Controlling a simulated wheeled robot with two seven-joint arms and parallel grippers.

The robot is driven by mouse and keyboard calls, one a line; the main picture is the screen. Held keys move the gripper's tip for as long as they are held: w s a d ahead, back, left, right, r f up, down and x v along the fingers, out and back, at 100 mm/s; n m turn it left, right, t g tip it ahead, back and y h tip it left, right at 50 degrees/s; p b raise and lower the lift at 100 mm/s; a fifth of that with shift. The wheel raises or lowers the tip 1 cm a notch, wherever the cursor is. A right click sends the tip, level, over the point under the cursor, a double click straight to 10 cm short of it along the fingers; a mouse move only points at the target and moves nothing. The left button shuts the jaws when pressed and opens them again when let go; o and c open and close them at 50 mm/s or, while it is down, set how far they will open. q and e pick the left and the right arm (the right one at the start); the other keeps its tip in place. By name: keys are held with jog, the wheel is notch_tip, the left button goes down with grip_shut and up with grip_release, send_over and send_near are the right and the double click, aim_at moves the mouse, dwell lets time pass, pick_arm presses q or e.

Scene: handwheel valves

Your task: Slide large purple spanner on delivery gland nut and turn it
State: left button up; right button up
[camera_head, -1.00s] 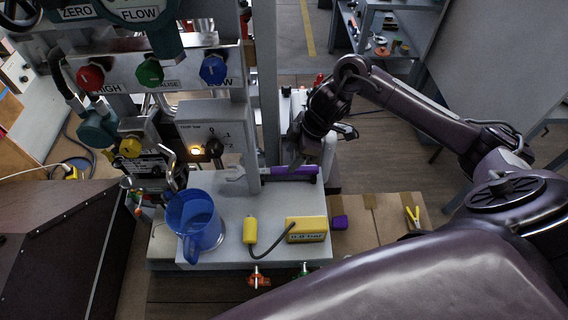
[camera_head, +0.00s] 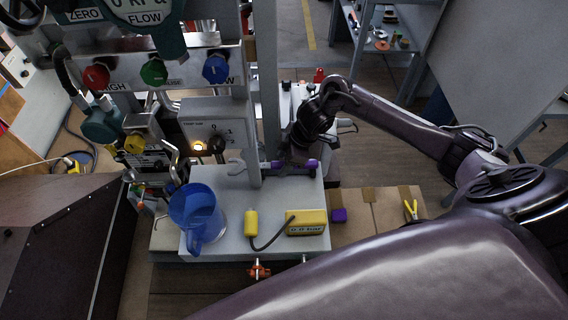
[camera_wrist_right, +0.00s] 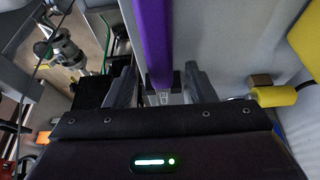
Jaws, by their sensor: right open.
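The large purple spanner (camera_head: 306,166) lies along the back of the grey bench top, its open grey jaw (camera_head: 237,168) pointing left past the upright post. My right gripper (camera_head: 288,157) is open over the purple handle and hides part of it. In the right wrist view the handle (camera_wrist_right: 153,40) runs down from the top edge to between the two open fingers (camera_wrist_right: 160,80). I cannot tell whether the fingers touch it. I cannot make out which fitting is the delivery gland nut. My left gripper is not in view.
A blue jug (camera_head: 198,215) and a yellow gauge box (camera_head: 306,223) with a cabled yellow plug (camera_head: 251,222) stand on the bench top. Grey posts and the valve panel with red, green and blue knobs (camera_head: 215,69) rise behind.

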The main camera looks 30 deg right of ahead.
jog(key=shift+f, duration=0.15)
jog(key=shift+c, duration=0.3)
grip_shut()
dwell(0.3)
notch_tip(320, 180, up, 8)
jog(key=shift+w+r+b, duration=0.15)
jog(key=shift+r+b, duration=0.05)
jog(key=shift+b, duration=0.3)
notch_tip(320, 180, up, 12)
jog(key=p, duration=0.2)
jog(key=shift+p, duration=0.3)
jog(key=shift+r, duration=0.1)
jog(key=c, duration=0.6)
grip_release()
jog(key=shift+c, duration=0.2)
grip_shut()
